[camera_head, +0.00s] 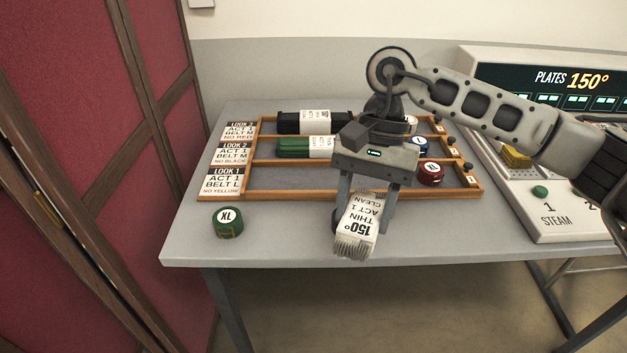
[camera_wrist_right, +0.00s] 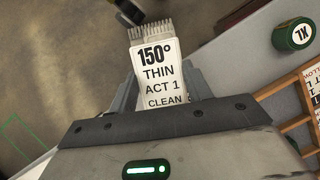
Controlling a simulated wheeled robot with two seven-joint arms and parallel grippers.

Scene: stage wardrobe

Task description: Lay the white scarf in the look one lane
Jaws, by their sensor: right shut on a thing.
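My right gripper (camera_head: 366,212) is shut on the white scarf (camera_head: 352,243), which has a fringed end and a label reading 150°, THIN, ACT 1, CLEAN. The scarf is held in front of the wooden rack, near the table's front edge. It also shows between the fingers in the right wrist view (camera_wrist_right: 160,75). The look one lane (camera_head: 290,180) is the front lane of the rack, marked by the LOOK 1 card (camera_head: 222,183). Its left and middle part is bare, and a dark red roll (camera_head: 431,172) sits at its right. My left gripper is not in view.
A green XL roll (camera_head: 228,221) stands on the table left of the scarf. The middle lane holds a green scarf (camera_head: 293,146) and a blue roll (camera_head: 416,146). The back lane holds a black scarf (camera_head: 290,122). A steam panel (camera_head: 545,215) stands at the right.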

